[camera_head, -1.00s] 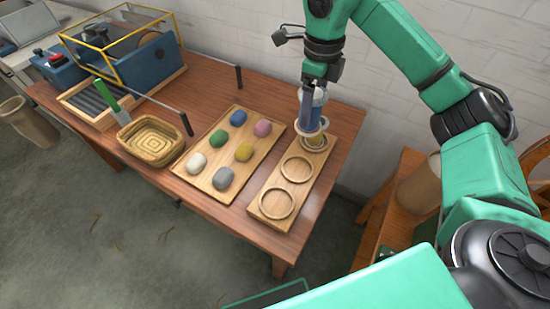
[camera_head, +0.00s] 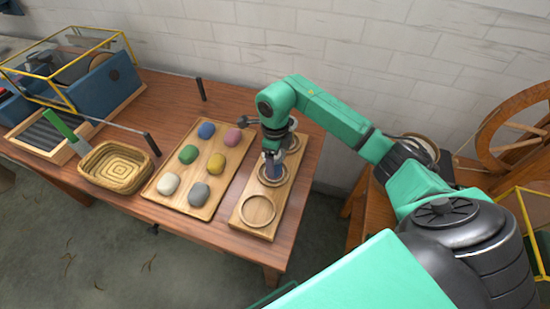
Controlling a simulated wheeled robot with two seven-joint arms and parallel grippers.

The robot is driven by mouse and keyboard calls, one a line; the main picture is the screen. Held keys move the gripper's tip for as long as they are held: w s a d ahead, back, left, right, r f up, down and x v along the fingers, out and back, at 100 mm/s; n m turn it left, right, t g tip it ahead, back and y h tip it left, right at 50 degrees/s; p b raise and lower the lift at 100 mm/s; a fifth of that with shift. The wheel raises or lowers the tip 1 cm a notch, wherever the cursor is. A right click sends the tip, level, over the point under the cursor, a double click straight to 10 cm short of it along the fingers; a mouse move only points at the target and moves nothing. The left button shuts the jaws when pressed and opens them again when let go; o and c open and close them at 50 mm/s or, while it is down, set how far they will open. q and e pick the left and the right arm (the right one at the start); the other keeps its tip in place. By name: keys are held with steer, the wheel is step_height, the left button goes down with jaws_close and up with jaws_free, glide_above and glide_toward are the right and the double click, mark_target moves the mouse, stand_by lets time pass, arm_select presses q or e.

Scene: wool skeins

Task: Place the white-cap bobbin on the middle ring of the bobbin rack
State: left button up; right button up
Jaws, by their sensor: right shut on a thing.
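The wooden bobbin rack (camera_head: 246,228) lies on the table, with a near ring (camera_head: 257,211), a middle ring (camera_head: 272,174) and a far ring partly hidden behind my arm. My right gripper (camera_head: 271,156) points down over the middle ring, shut on a bobbin with a bluish body (camera_head: 270,168). The bobbin's lower end appears at or just above the middle ring; I cannot tell if it touches. Its cap is hidden by the gripper. A pale round part (camera_head: 292,124) shows behind the gripper by the far ring. The near ring is empty. My left gripper is out of view.
A wooden tray (camera_head: 152,194) of several coloured wool skeins lies just left of the rack. A woven basket (camera_head: 118,166) and a yellow-framed box (camera_head: 75,72) are further left. A spinning wheel (camera_head: 515,130) stands at the right. The wall is behind the table.

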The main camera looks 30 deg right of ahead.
steer(key=shift+f, duration=0.15)
steer(key=o, duration=1.2)
steer(key=shift+r, duration=0.2)
step_height(320, 180, up, 9)
steer(key=shift+w+f+b, duration=0.1)
steer(key=shift+b, duration=1)
step_height(320, 180, up, 3)
steer(key=shift+r+p, duration=0.15)
steer(key=shift+p, duration=0.2)
